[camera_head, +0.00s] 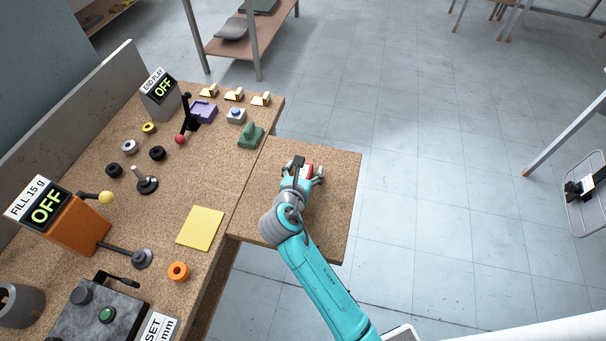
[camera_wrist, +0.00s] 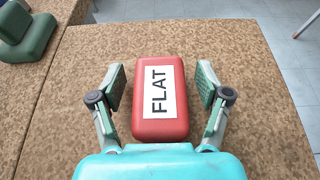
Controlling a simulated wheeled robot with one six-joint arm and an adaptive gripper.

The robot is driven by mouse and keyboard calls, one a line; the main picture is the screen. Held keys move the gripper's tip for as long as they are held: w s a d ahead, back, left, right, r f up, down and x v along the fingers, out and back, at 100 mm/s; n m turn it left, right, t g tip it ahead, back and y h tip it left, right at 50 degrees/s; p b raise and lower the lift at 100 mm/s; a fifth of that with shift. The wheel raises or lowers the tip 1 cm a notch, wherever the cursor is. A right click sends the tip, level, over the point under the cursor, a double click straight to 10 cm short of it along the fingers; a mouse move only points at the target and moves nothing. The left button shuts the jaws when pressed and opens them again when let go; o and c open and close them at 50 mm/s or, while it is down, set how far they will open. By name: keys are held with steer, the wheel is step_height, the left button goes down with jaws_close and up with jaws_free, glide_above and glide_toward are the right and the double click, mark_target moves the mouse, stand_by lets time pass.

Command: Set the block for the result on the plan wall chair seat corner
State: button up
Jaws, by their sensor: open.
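A red block (camera_wrist: 141,128) with a white label reading FLAT lies on the brown speckled table top. In the head view only a bit of the red block (camera_head: 309,168) shows past my gripper. My gripper (camera_wrist: 161,80) is open, one finger on each side of the block, with a gap on both sides. In the head view my gripper (camera_head: 308,173) is over the side table (camera_head: 343,190). I cannot make out a plan wall or a chair seat corner for certain in these views.
A green block with a handle (camera_head: 251,135) stands left of the side table. A shelf (camera_head: 240,45) stands behind.

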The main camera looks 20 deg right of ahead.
steer(key=shift+w, duration=0.1)
steer(key=c, duration=1.4)
